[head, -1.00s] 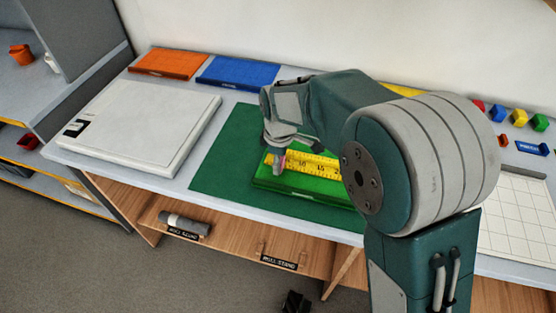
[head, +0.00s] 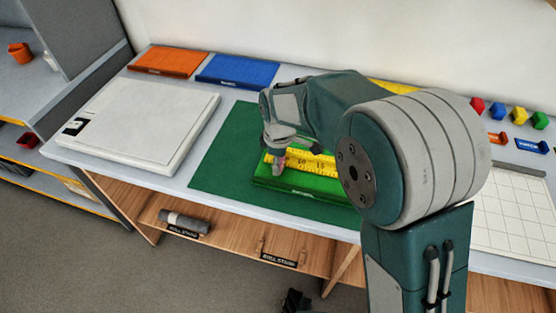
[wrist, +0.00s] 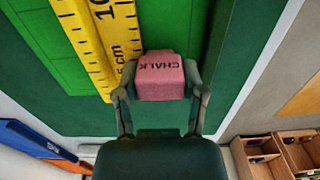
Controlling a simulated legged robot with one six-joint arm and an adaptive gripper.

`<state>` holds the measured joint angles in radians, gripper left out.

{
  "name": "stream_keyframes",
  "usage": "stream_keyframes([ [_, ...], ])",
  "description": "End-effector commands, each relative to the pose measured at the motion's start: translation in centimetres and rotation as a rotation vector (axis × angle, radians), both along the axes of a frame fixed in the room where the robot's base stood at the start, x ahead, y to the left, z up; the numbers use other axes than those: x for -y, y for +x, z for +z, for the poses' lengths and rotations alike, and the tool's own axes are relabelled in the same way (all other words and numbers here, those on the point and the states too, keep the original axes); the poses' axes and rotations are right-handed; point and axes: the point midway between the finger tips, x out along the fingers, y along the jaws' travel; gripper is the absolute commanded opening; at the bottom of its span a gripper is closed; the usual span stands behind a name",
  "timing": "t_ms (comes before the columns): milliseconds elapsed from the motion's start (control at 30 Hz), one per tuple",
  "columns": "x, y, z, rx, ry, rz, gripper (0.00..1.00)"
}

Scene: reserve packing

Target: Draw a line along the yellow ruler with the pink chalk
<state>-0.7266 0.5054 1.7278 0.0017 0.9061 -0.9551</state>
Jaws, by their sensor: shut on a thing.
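The pink chalk (wrist: 160,78), marked CHALK, is held between the two fingers of my gripper (wrist: 160,95) in the wrist view. In the head view my gripper (head: 277,160) is above the left end of the yellow ruler (head: 312,163). The ruler, also in the wrist view (wrist: 108,40), lies on a bright green board (head: 300,185). In the wrist view the chalk is beside the ruler's edge, near its low numbers. I cannot tell whether the chalk touches the board. My arm hides the ruler's right end in the head view. No drawn line is clear.
The green board lies on a dark green mat (head: 222,160). A white flat box (head: 140,115) is to the left, with orange (head: 170,60) and blue (head: 237,71) trays behind it. A white grid board (head: 510,215) and small coloured blocks are to the right.

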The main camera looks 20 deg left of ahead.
Motion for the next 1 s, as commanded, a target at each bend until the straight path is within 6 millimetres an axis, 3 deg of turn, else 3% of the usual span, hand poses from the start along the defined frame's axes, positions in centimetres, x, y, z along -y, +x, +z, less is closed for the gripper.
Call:
stream_keyframes([
  [333, 0.2, 0.0, -0.1, -0.001, 0.000, -0.001, 0.23],
  [1000, 2.6, 0.3, -0.2, -0.003, -0.002, -0.002, 0.23],
])
